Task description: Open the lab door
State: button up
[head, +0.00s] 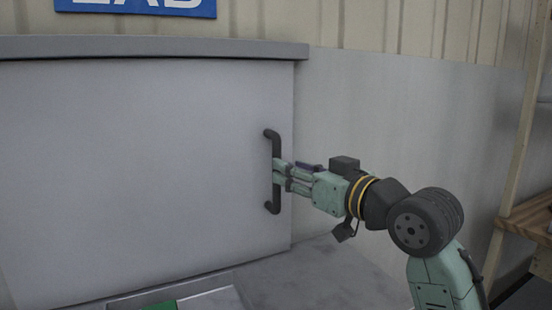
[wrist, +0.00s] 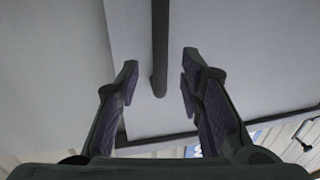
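The lab door (head: 140,170) is a plain light grey panel, flat in its frame, with a dark vertical bar handle (head: 272,200) near its right edge. My gripper (head: 281,173) is at the middle of the handle, reaching in from the right. In the wrist view the handle (wrist: 160,45) comes down from the top edge between the two fingers of my gripper (wrist: 159,75). The fingers are spread, with a gap showing on each side of the bar. Whether the fingertips reach past the bar is hard to tell.
A blue sign (head: 135,7) is above the door, below it a grey top ledge (head: 150,48). A grey wall (head: 400,110) is right of the door. A wooden shelf (head: 530,215) stands at the far right.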

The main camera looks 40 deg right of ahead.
jog(key=w+p, duration=0.1)
jog(key=w, duration=0.4)
jog(key=shift+w+d, duration=0.1)
jog(key=shift+w, duration=0.25)
jog(key=shift+c, duration=0.5)
grip_shut()
